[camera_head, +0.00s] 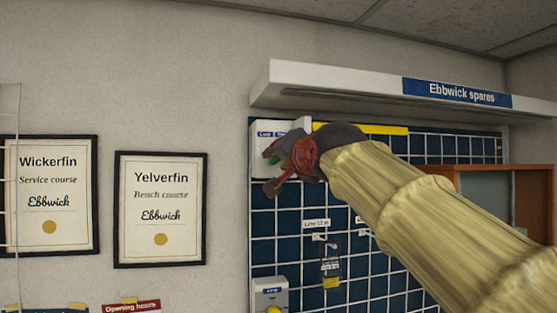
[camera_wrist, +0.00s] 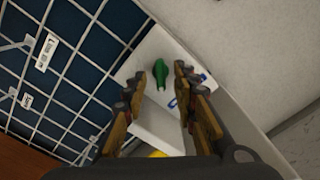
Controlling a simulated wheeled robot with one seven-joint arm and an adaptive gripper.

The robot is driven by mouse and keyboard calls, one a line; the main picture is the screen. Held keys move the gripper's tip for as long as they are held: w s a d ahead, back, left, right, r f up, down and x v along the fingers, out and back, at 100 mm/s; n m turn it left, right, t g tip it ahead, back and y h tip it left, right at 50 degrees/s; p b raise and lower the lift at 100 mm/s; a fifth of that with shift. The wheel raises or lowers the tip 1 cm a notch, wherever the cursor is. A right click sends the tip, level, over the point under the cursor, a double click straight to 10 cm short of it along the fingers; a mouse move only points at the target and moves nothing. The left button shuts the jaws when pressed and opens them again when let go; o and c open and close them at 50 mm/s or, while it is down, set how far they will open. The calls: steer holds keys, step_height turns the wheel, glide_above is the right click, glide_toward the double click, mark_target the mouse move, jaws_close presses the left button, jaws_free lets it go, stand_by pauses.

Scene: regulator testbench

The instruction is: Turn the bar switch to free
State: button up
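The bar switch is a green handle (camera_wrist: 160,73) on a white panel (camera_wrist: 154,52) in the wrist view. In the head view a bit of green (camera_head: 272,159) shows beside my gripper, and the white panel (camera_head: 264,142) has small blue labels, one seeming to read "Lock". My gripper (camera_head: 274,176) is at the panel and hides much of it. In the wrist view my gripper (camera_wrist: 159,76) is open, with one finger on each side of the green handle. I see gaps between the handle and both fingers. How deep the fingertips reach is unclear.
A white shelf (camera_head: 320,86) marked "Ebbwick spares" juts out above the panel. A blue board with a white wire grid (camera_head: 285,230) lies below, with a hanging tagged item (camera_head: 330,265) and a grey box with a yellow button (camera_head: 270,292). An orange-brown cabinet (camera_head: 480,168) stands right.

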steer(key=v, duration=1)
steer(key=shift+s, duration=0.4)
step_height(320, 180, down, 28)
steer(key=s+d+n+g+h+b, duration=0.2)
steer(key=n+g, duration=0.4)
steer(key=s+d+f+g+h+b, duration=0.1)
steer(key=s+d+f+b, duration=0.3)
steer(key=s+f, duration=0.4)
steer(key=s+d+f+g+h+b, duration=0.1)
steer(key=s+d+f+g+b, duration=0.2)
steer(key=f, duration=1.8)
steer(key=s+d+f+g+h+b, duration=0.1)
steer(key=s+d+f+b, duration=0.5)
steer(key=s+f, duration=0.7)
steer(key=shift+d+f+g, duration=0.4)
steer(key=shift+d+f, duration=0.05)
steer(key=shift+f, duration=0.5)
